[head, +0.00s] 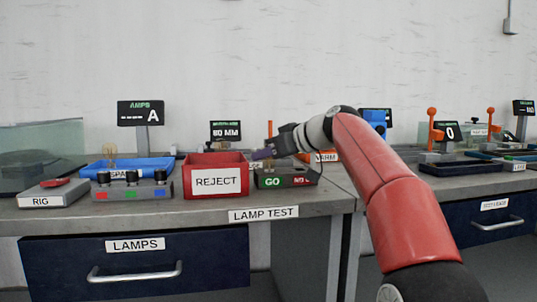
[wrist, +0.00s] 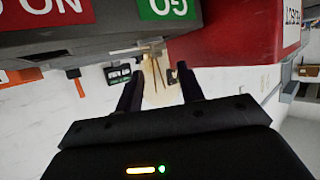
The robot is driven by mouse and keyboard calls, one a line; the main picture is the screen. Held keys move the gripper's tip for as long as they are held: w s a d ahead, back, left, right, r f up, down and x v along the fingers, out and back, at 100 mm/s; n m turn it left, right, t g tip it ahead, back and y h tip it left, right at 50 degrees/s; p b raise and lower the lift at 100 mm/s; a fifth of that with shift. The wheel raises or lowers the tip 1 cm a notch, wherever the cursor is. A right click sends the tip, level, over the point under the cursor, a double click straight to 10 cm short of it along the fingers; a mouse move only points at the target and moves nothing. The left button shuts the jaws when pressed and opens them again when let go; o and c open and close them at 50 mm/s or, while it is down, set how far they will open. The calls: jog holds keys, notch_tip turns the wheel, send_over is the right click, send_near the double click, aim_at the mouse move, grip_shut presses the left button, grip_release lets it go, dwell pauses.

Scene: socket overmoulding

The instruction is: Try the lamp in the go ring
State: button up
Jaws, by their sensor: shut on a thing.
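The go/no-go gauge (head: 287,180) is a dark block with a green GO label and a red NO GO label, near the right end of the left bench. My gripper (head: 262,154) is just above its GO side. In the wrist view, the gripper (wrist: 158,76) is shut on a pale, clear lamp (wrist: 155,88) with thin dark wires inside. The gauge (wrist: 100,35) fills the top of that view, its GO label close to the fingertips. The lamp is not clearly visible in the head view, and I cannot tell whether it touches the go ring.
A red REJECT bin (head: 215,165) stands just left of the gauge. Displays stand behind. Another bench (head: 470,185) is at the right.

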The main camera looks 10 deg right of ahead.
jog(key=shift+r+p, duration=1.3)
jog(key=shift+r, duration=0.1)
notch_tip(320, 180, up, 6)
jog(key=p, duration=0.5)
jog(key=shift+p, duration=0.3)
